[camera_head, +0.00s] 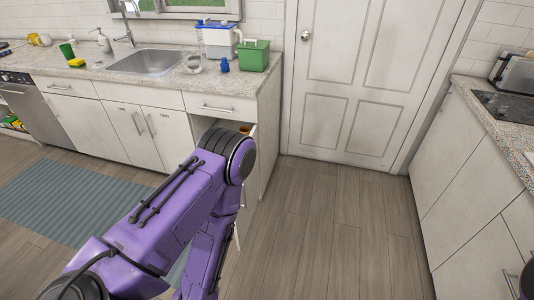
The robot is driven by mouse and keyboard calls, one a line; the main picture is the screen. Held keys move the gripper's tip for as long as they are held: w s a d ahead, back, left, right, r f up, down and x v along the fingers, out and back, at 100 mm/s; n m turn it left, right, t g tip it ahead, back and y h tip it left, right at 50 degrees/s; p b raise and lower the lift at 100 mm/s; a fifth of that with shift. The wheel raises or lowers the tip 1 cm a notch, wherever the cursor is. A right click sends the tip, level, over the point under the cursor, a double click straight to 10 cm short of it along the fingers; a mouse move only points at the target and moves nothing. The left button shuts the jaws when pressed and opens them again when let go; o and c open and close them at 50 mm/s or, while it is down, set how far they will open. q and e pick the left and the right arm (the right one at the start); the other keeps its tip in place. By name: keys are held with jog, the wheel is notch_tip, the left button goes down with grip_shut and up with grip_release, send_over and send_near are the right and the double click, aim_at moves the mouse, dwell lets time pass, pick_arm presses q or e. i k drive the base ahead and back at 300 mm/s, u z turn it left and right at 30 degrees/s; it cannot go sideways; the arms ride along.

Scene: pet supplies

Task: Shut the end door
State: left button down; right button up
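The end cabinet (268,125) is at the right end of the left counter, under a drawer (215,106). Its front looks open, with a dark gap and a small brown item (244,129) showing beside my arm. A thin pale strip (237,236) low beside the arm looks like the edge of the swung-out end door; most of it is hidden. My purple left arm reaches across in front of this cabinet and bends down at its elbow. My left gripper is hidden or out of frame. My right gripper does not show.
A closed white room door (344,118) stands behind. Another cabinet run (465,170) lines the right side. The wooden floor (325,235) between is clear. A blue striped rug (70,203) lies at left. A green box (254,56) stands on the counter (120,75).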

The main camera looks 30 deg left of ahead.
aim_at(250, 188)
jog(key=u, duration=0.35)
jog(key=i, duration=0.8)
jog(key=u, duration=0.6)
